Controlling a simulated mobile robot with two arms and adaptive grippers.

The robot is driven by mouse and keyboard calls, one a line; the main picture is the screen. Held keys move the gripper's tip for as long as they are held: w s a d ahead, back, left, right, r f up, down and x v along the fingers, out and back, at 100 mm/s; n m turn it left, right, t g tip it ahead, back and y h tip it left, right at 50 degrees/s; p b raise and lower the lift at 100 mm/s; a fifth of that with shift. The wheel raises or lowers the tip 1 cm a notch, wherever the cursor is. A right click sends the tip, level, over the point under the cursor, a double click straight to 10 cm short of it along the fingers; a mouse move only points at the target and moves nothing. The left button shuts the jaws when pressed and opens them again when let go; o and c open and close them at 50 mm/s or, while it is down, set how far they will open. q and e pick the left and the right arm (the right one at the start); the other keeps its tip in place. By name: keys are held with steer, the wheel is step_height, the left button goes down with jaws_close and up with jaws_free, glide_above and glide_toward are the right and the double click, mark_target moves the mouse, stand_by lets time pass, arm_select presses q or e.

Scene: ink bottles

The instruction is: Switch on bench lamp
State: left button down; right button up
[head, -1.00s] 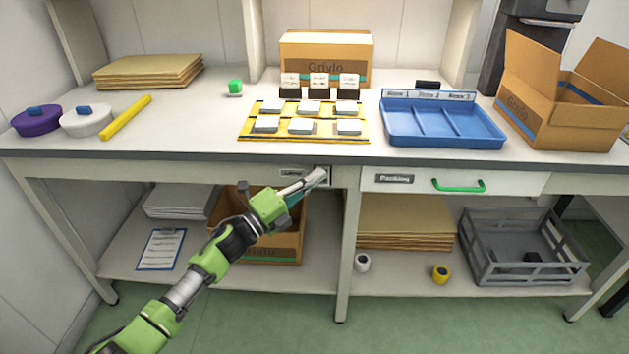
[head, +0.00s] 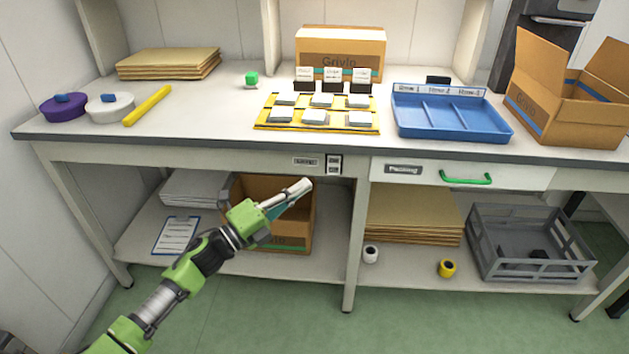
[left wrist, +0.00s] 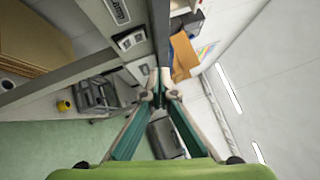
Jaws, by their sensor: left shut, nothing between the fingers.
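The lamp switch (head: 334,165) is a small dark-framed plate with light rockers on the bench's front rail, beside a label (head: 306,161) that looks like "Lamp". It also shows in the left wrist view (left wrist: 130,40), up and left of the fingers. My left gripper (head: 304,187) is shut and empty, a little below and left of the switch and apart from it. In the left wrist view the fingertips (left wrist: 159,90) meet in the middle. The lamp itself is not seen. My right gripper is not in view.
The packing drawer (head: 455,173) with a green handle is right of the switch. A cardboard box (head: 312,215) stands on the lower shelf behind my left gripper. The bench top holds a blue tray (head: 455,132), a yellow mat (head: 262,127) and an open carton (head: 540,112).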

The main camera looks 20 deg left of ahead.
arm_select(q)
steer(key=shift+r+v, duration=0.25)
steer(key=shift+v, duration=0.9)
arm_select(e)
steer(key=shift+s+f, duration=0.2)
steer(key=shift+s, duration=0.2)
